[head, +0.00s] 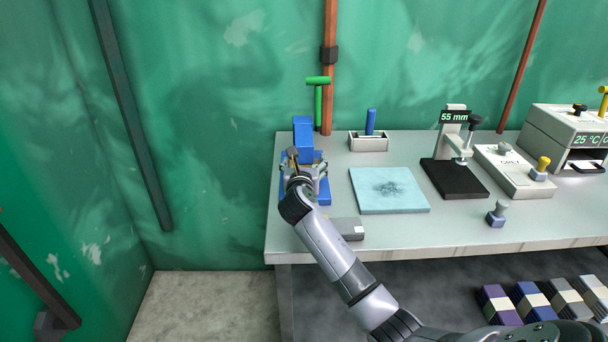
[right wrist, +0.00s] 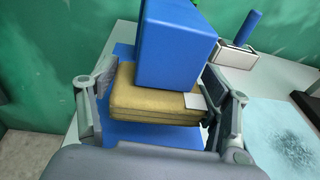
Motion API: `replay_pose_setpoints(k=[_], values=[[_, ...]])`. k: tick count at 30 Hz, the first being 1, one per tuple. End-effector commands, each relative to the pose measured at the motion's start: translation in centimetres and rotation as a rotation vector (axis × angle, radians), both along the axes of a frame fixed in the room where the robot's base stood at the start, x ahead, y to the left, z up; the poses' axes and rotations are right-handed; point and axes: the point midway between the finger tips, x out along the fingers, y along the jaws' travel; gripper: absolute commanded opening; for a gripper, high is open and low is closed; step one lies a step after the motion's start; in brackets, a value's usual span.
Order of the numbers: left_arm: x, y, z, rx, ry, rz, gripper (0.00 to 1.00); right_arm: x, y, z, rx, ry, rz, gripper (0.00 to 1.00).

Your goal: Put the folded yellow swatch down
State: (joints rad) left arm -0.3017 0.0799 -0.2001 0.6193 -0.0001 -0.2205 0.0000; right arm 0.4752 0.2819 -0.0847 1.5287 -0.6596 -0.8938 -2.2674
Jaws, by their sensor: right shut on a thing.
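The folded yellow swatch (right wrist: 150,104) is a thick, layered mustard pad with a small white tag at its right corner in the right wrist view. My right gripper (right wrist: 158,88) is shut on it, one finger at each side. In the head view my right gripper (head: 306,172) is at the table's left end, over the blue stand, and mostly hides the swatch. The blue stand has a flat base (head: 322,191) and an upright block (head: 302,132). The block hides part of the swatch's top in the wrist view. I cannot tell whether the swatch touches the base. My left gripper is not in view.
On the grey table (head: 400,233) are a light-blue mat (head: 390,205), a grey block (head: 347,229), a white holder (head: 368,143) with a blue handle, and a black-based press (head: 452,180). Several folded bundles (head: 529,300) lie below the table at right.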

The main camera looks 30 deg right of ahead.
Motion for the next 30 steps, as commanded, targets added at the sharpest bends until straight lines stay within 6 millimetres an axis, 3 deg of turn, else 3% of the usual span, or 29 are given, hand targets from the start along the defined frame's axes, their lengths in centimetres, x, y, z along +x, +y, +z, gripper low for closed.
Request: replay_pose_setpoints(k=[4, 10, 21, 22, 30], values=[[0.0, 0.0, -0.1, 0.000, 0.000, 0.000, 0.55, 0.2, -0.1, -0.8, 0.003, 0.002, 0.000, 0.46], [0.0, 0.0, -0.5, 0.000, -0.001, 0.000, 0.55, 0.2, -0.1, -3.5, 0.003, 0.003, 0.000, 0.46], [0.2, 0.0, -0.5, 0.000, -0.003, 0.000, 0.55, 0.2, -0.1, -3.8, 0.000, 0.001, 0.000, 0.46], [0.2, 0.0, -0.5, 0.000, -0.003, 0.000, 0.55, 0.2, -0.1, -3.8, 0.000, 0.001, 0.000, 0.73], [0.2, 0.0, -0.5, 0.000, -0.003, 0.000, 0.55, 0.2, -0.1, -3.8, 0.001, 0.001, 0.000, 0.91]])
